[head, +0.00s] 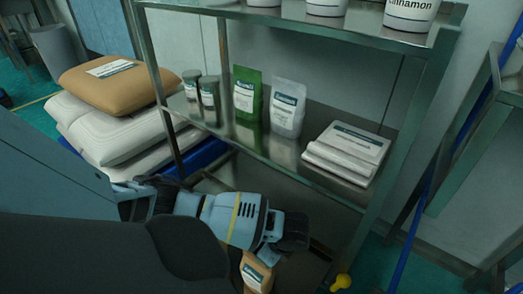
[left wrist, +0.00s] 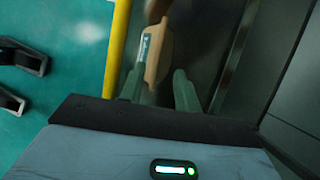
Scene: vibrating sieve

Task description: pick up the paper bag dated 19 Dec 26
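A small brown paper bag (head: 257,272) with a white and dark label shows at the bottom of the head view, below my left gripper. Its date is too small to read. In the left wrist view the bag (left wrist: 157,55) is seen edge-on, beyond and between the two green-grey fingertips of my left gripper (left wrist: 160,82). The fingers are apart, with a clear gap between the right finger and the bag. In the head view my left arm reaches across low in front of the rack, and its fingers are mostly hidden.
A metal rack (head: 285,158) holds two jars (head: 208,92), a green pouch (head: 246,95), a white pouch (head: 287,107) and flat white packs (head: 347,150). Large sacks (head: 115,85) are stacked at left. A yellow post (left wrist: 117,45) stands close to the left finger.

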